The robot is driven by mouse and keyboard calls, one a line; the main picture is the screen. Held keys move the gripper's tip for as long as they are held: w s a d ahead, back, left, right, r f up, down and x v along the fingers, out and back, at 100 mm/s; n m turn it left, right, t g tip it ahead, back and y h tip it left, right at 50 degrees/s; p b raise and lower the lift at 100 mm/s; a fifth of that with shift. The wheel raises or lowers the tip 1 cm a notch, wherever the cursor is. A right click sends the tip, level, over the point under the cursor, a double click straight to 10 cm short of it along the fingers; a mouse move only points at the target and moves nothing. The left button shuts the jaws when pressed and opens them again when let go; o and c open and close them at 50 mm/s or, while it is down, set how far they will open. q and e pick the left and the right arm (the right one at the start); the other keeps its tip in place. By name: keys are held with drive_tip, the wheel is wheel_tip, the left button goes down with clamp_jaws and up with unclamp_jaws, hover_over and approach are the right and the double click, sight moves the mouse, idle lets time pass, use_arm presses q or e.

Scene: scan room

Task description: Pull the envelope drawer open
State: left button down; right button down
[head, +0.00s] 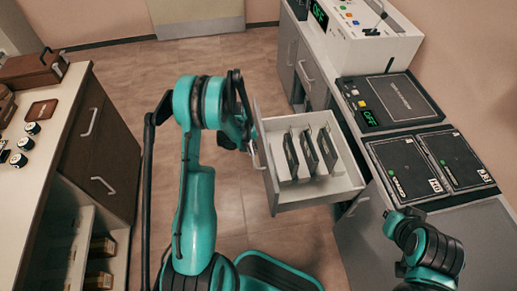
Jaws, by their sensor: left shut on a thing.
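The envelope drawer (318,198) is a pale grey drawer pulled out from the right-hand cabinet. Several upright dark-and-white pieces (309,153) stand in a row inside it. Its metal handle (262,157) is on the front panel, facing left. My left gripper (251,149) is at this handle and shut on it, with its fingers partly hidden behind the arm. Part of my right arm shows at the lower right, but its gripper does not show.
The right counter carries a white machine (372,32), a dark panel unit (392,101) and two black cases (402,167). A left counter (52,110) holds a brown box (32,70) and several small knobs. The floor (205,60) between them is clear.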

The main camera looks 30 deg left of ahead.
use_arm(q)
drive_tip(key=shift+s+a, duration=0.15)
drive_tip(key=shift+a, duration=0.1)
drive_tip(key=c, duration=1.6)
unclamp_jaws()
wheel_tip(320, 180, up, 12)
drive_tip(key=s+a, duration=0.1)
drive_tip(key=shift+s+a, duration=0.15)
drive_tip(key=shift+a, duration=0.25)
drive_tip(key=shift+f, duration=0.1)
